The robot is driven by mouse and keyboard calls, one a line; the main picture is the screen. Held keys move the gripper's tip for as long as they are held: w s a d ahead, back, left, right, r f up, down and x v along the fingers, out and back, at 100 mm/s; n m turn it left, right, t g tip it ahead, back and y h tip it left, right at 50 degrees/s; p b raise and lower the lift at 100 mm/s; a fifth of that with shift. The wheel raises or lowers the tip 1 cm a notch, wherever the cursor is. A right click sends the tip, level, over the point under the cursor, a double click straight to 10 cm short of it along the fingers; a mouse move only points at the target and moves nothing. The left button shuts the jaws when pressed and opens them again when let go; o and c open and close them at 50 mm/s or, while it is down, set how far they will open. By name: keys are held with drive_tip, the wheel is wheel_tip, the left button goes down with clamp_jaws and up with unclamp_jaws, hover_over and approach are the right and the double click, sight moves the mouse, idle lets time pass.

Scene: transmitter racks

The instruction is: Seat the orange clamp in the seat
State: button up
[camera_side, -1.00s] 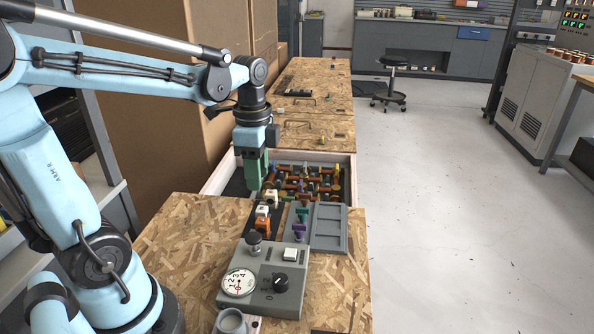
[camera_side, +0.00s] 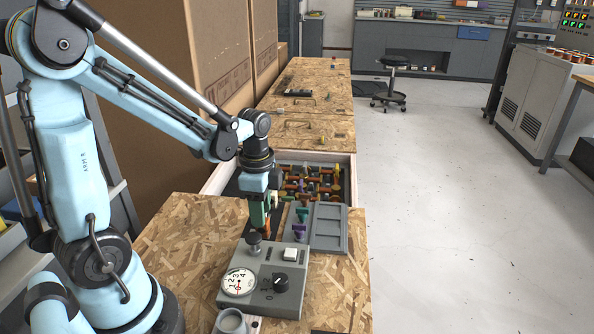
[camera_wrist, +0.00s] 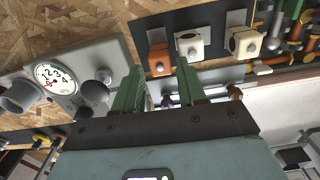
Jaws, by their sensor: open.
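The orange clamp (camera_side: 268,228) stands on a dark strip behind the grey control box, partly hidden by my gripper (camera_side: 257,218). In the wrist view the orange clamp (camera_wrist: 159,62) is a small block with a round front, just beyond and between the two green fingertips. My gripper (camera_wrist: 160,74) is open, with a gap on both sides of the clamp; I cannot tell whether the fingers reach around it. Two white blocks, one near (camera_wrist: 189,46) and one farther right (camera_wrist: 242,43), stand in line with it. I cannot tell which place is the seat.
The grey control box (camera_side: 262,280) with a dial and black knobs stands close in front of my gripper. A drawer of coloured parts (camera_side: 345,185) lies behind.

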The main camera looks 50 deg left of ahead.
drive_tip(key=shift+f, duration=1.2)
clamp_jaws()
drive_tip(key=shift+r, duration=0.15)
